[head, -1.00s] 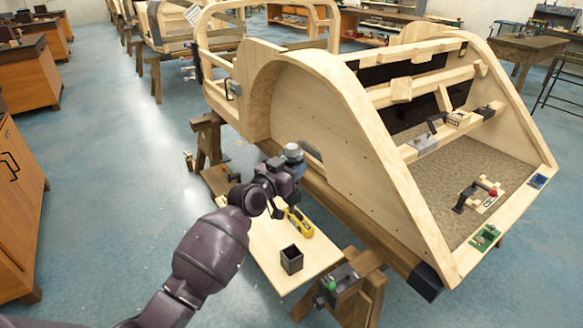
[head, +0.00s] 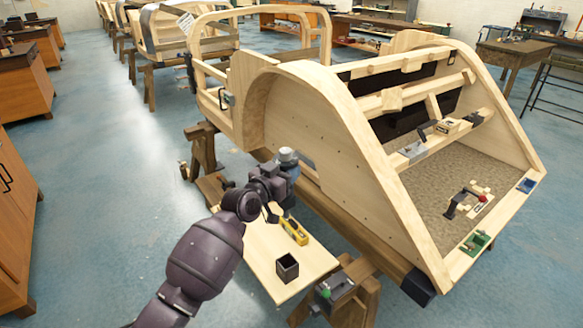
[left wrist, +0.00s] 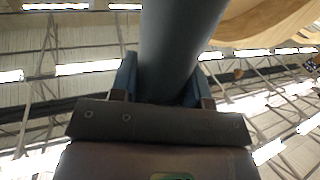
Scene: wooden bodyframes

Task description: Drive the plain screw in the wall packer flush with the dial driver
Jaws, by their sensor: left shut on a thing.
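My left gripper (head: 284,176) is shut on the dial driver, whose pale grey round cap (head: 287,156) stands above the jaws beside the light wooden side panel of the bodyframe (head: 345,150). In the left wrist view the thick blue-grey barrel of the driver (left wrist: 178,45) runs up between the two fingers (left wrist: 165,85). A gap between driver and panel cannot be judged. I cannot make out the wall packer or its plain screw for certain; small dark dots show on the side panel. My right gripper is not in view.
Below my left gripper a pale board (head: 262,255) carries a yellow tool (head: 294,230) and an open dark box (head: 287,267). A wooden trestle (head: 350,300) with a green-knobbed clamp stands at the front. The blue floor at left is clear.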

